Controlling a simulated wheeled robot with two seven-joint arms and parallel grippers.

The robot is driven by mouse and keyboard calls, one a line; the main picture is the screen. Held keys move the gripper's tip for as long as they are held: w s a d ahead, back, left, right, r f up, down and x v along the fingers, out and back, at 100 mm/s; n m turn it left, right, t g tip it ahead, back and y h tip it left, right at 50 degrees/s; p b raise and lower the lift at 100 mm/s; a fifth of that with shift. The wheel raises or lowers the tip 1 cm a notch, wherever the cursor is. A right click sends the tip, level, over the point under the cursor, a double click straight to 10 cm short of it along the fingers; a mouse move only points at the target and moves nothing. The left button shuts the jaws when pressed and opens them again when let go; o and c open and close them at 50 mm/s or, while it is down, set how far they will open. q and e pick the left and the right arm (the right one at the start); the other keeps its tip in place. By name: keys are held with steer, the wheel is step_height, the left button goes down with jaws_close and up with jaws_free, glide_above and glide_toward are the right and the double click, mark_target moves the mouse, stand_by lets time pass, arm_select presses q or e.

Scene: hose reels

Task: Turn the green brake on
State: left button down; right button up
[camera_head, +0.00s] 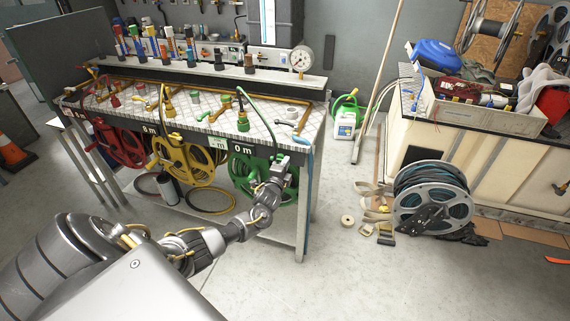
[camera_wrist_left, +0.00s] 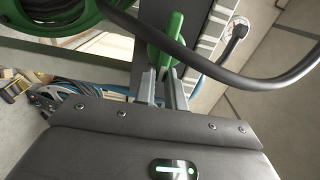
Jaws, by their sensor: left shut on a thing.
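The green hose reel (camera_head: 246,176) hangs under the right end of the workbench, below a sign reading 0 m. My left gripper (camera_head: 282,165) is at the right side of this reel. In the left wrist view, my left gripper (camera_wrist_left: 163,82) is shut on a green lever, the green brake (camera_wrist_left: 164,40), which rises from between the fingertips. In the head view the brake is hidden by the gripper. Part of the green reel also shows at the upper left of the left wrist view (camera_wrist_left: 50,15). My right gripper is not in view.
A yellow reel (camera_head: 186,160) and a red reel (camera_head: 120,146) hang farther left under the bench (camera_head: 195,130). A dark hose (camera_wrist_left: 235,78) curves close by the fingers in the wrist view. A grey hose reel (camera_head: 432,205) stands on the floor at the right. The front floor is clear.

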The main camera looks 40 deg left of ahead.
arm_select(q)
steer(key=shift+s+a+f, duration=0.1)
steer(key=shift+a+f, duration=0.1)
stand_by(0.3)
steer(key=c, duration=1.5)
jaws_free()
steer(key=shift+o, duration=0.2)
steer(key=shift+r, duration=0.1)
steer(key=shift+d, duration=0.1)
steer(key=v, duration=1)
steer(key=shift+s, duration=0.4)
steer(key=shift+d, duration=0.1)
